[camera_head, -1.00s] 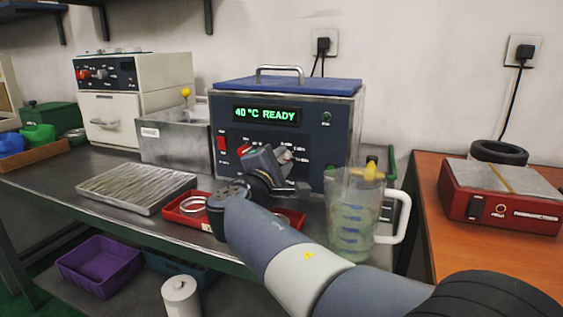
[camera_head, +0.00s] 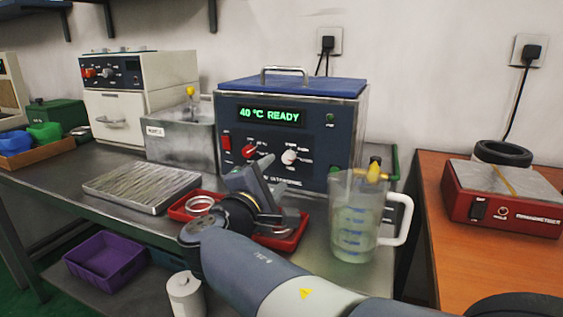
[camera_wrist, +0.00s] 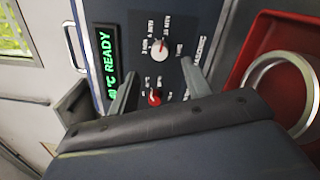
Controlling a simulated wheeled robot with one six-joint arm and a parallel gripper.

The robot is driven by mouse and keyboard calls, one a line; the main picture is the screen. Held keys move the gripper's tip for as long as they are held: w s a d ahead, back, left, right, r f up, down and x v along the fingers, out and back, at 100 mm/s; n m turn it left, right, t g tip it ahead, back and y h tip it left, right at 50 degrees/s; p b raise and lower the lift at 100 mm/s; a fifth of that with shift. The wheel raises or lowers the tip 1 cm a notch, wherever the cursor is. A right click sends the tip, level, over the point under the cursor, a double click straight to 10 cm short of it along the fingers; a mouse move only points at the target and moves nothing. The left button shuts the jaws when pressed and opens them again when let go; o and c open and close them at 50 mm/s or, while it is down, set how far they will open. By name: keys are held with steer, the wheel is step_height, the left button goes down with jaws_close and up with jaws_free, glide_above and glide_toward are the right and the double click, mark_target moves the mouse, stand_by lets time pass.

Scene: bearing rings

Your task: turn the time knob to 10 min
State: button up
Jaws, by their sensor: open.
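The ultrasonic bath (camera_head: 345,125) is a steel box with a dark front panel and a blue lid. Its green display (camera_head: 270,116) reads "40 °C READY". The white-capped time knob (camera_head: 290,157) sits on the panel's right part; the wrist view shows it too (camera_wrist: 158,48), with several minute labels around it. Its exact setting is too small to read. A red knob (camera_head: 250,151) is to its left. My gripper (camera_wrist: 158,73) is open and empty, in front of the panel and apart from it. Its fingertips straddle the space around the two knobs in the wrist view.
A red tray (camera_head: 177,208) with metal rings (camera_head: 200,203) lies below my gripper. A clear jug (camera_head: 355,225) with a white handle stands close on the right. A red rocker switch (camera_head: 225,144) is on the panel's left. A ribbed metal plate (camera_head: 140,185) lies further left.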

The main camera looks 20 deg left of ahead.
mark_target(288, 160)
steer(key=shift+s+a+f, duration=0.1)
steer(key=shift+s+a, duration=0.05)
steer(key=shift+s, duration=1.65)
steer(key=w, duration=0.3)
steer(key=w+b, duration=0.1)
steer(key=w, duration=0.3)
steer(key=w+d+b, duration=0.1)
steer(key=w, duration=0.3)
steer(key=shift+r, duration=0.2)
steer(key=shift+s+r+n+p, duration=0.1)
steer(key=shift+r+n+p, duration=0.05)
steer(key=shift+n+p, duration=0.2)
